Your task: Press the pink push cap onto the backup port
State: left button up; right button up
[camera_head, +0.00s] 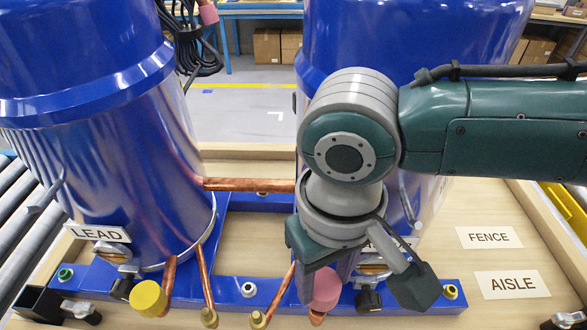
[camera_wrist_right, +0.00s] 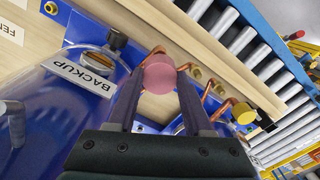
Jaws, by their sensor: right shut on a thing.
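My right gripper (camera_head: 318,282) reaches down in front of the right-hand blue compressor (camera_head: 400,40) and is shut on the pink push cap (camera_head: 326,286). In the right wrist view the pink cap (camera_wrist_right: 158,76) sits between the fingertips (camera_wrist_right: 160,84). A copper stub (camera_head: 316,319) shows just below the cap in the head view. In the wrist view copper pipe (camera_wrist_right: 157,50) shows right behind the cap, near the BACKUP label (camera_wrist_right: 82,74). Whether the cap touches or sits on the stub cannot be told. My left gripper is not in view.
The LEAD compressor (camera_head: 90,140) stands at left, with a yellow cap (camera_head: 148,298) low in front of it. Open copper stubs (camera_head: 209,317) are close to the right gripper's left side. FENCE (camera_head: 489,237) and AISLE (camera_head: 513,284) labels lie on the bare wood at right.

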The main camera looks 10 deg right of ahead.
aim_at(322, 295)
jog(key=shift+w+f, duration=0.1)
jog(key=shift+f, duration=0.15)
jog(key=shift+r+m+p, duration=0.2)
jog(key=shift+m+p, duration=0.1)
jog(key=shift+p, duration=0.25)
notch_tip(322, 295, down, 5)
jog(key=b, duration=0.3)
jog(key=shift+r, duration=0.2)
dwell(0.5)
